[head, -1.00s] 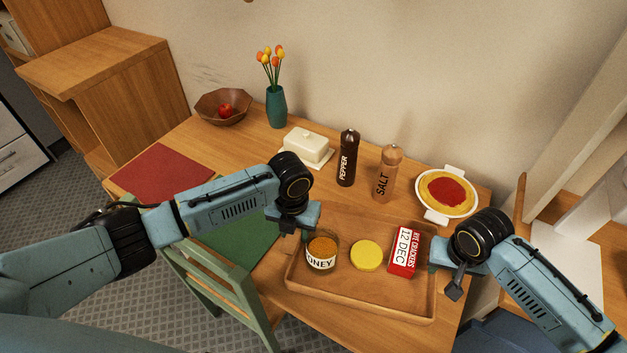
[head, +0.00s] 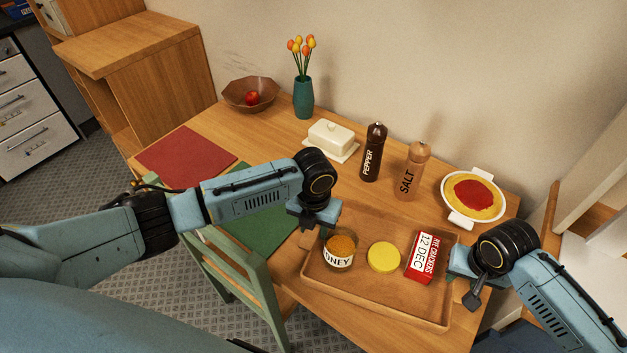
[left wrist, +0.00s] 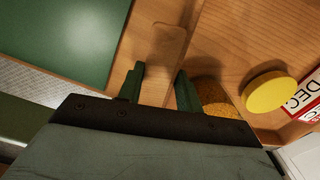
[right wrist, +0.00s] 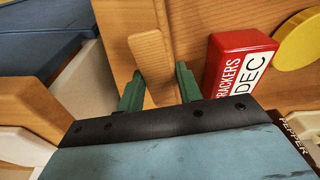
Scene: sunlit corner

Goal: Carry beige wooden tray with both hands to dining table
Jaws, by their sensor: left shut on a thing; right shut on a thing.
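The beige wooden tray (head: 375,302) is at the front right of the wooden dining table (head: 210,131), over its near edge; I cannot tell whether it touches the top. It carries a honey jar (head: 340,250), a yellow round lid or disc (head: 384,257) and a red cracker box (head: 420,257). My left gripper (head: 312,228) is shut on the tray's left rim, which shows between the fingers in the left wrist view (left wrist: 160,88). My right gripper (head: 466,278) is shut on the right rim, also seen in the right wrist view (right wrist: 160,88).
Behind the tray stand a pepper mill (head: 373,152), a salt mill (head: 411,172), a butter dish (head: 331,138) and a white dish with red topping (head: 474,196). A vase (head: 303,98), bowl (head: 250,95), red mat (head: 185,156) and green mat (head: 262,225) lie left. A green chair (head: 225,262) stands in front.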

